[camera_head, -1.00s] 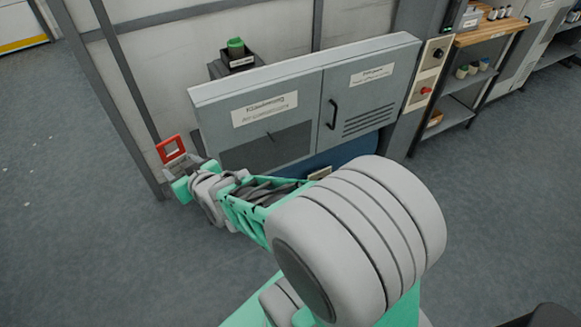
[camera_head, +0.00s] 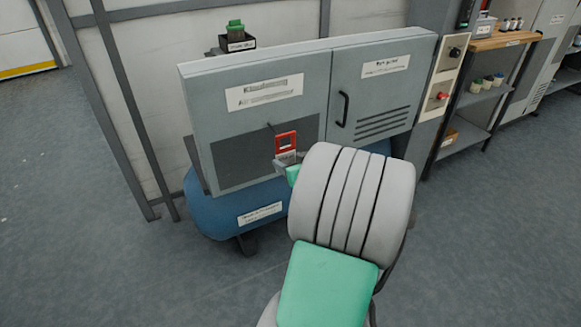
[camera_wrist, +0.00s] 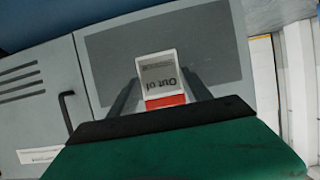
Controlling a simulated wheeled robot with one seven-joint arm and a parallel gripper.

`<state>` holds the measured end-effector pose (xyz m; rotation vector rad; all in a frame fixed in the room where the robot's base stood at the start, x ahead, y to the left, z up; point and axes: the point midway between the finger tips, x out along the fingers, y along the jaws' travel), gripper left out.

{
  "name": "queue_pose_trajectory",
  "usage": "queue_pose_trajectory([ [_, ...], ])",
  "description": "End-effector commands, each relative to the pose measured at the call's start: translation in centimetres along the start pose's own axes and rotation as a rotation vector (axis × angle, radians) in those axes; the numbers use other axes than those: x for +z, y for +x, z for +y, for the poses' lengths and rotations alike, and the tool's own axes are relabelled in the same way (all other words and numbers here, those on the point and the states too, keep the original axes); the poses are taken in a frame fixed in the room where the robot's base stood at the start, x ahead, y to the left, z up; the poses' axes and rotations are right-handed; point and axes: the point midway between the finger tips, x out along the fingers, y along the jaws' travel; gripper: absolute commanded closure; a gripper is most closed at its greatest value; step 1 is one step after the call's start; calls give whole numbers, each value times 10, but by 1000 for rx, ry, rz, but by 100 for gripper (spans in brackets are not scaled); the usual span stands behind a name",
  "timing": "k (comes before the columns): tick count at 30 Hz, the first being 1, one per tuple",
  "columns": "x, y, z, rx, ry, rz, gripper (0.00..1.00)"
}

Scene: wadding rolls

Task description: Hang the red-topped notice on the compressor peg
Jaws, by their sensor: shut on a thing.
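The red-topped notice (camera_head: 286,140) has a red upper part with a hole and a pale lower part. In the wrist view the notice (camera_wrist: 160,75) appears upside down, reading "Out of", between my dark fingers. My gripper (camera_head: 287,158) is shut on its lower part and holds it in front of the compressor's grey cabinet (camera_head: 230,145). The peg (camera_head: 271,128) looks like a thin dark pin on the dark panel, just left of the notice's red top. The gap between notice and peg cannot be told. My arm hides part of the cabinet's lower right.
The blue compressor tank (camera_head: 225,212) is below the cabinet. A black box with green-topped cards (camera_head: 236,40) sits behind the cabinet. A door handle (camera_head: 343,108) sticks out at right. A switch panel (camera_head: 440,85) and shelf (camera_head: 490,85) stand further right. Floor at left is clear.

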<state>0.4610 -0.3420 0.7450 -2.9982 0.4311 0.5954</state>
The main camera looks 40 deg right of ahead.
Motion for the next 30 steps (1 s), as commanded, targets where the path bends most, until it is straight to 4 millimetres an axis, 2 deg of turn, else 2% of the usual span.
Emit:
queue_pose_trajectory([
  [30, -22, 68, -1, -1, 0, 0, 82],
])
